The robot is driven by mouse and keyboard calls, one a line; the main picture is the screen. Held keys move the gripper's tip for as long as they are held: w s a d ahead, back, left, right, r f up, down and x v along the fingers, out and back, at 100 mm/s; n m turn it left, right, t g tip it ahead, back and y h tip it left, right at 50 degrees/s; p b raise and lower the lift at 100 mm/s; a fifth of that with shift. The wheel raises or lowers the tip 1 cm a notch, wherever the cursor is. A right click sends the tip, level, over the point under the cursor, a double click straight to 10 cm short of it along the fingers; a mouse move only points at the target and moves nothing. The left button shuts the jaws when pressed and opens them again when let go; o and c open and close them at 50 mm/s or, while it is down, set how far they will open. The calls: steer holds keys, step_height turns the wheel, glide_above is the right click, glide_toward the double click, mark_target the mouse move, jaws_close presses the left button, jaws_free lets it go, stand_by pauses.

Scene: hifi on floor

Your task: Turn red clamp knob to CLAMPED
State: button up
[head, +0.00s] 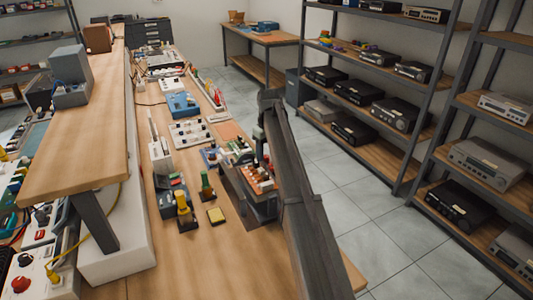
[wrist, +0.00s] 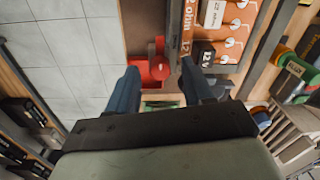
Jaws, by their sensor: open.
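I cannot tell whether either finger touches the red part. No CLAMPED marking is readable. In the head view my dark arm reaches over the bench's right edge, and the fingers and the red clamp cannot be made out clearly.
The orange panel (wrist: 232,22) has white connectors and labels "2 ohm" and "12V". The workbench (head: 235,270) carries several instruments, including a yellow-topped bottle (head: 184,205) and a blue box (head: 182,104). Shelves of electronics (head: 370,90) stand right, across open tiled floor (head: 385,240).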

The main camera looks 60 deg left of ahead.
steer(key=shift+f, duration=0.25)
steer(key=shift+c, duration=0.4)
jaws_close()
